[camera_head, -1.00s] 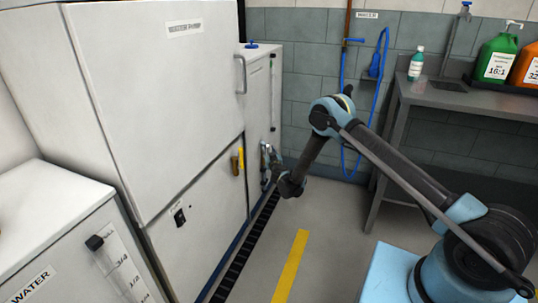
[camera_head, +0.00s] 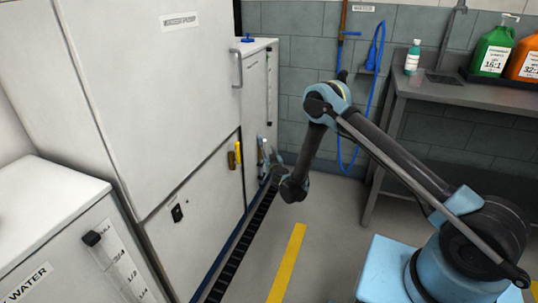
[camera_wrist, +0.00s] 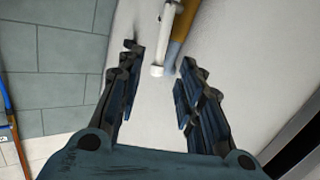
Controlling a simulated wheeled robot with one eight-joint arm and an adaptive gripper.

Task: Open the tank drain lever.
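A yellow lever with a brass fitting (camera_head: 237,157) sits low on the white cabinet front in the head view, just left of my gripper. My gripper (camera_head: 268,155) is low beside the narrower white tank cabinet (camera_head: 257,100) and small in this view. In the wrist view my gripper (camera_wrist: 160,90) is open, its fingers spread wide. A pale rod (camera_wrist: 168,35) with a rounded end shows just beyond and between the fingertips, with a brass-coloured bar (camera_wrist: 185,32) beside it. No contact shows. I cannot tell which part is the drain lever; the upper ends are cut off.
A large white cabinet (camera_head: 150,90) and a water tank (camera_head: 45,215) line the left side. A dark floor grate (camera_head: 235,250) runs along their base. A grey bench (camera_head: 455,95) with bottles stands at right. The floor around the yellow stripe (camera_head: 287,265) is clear.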

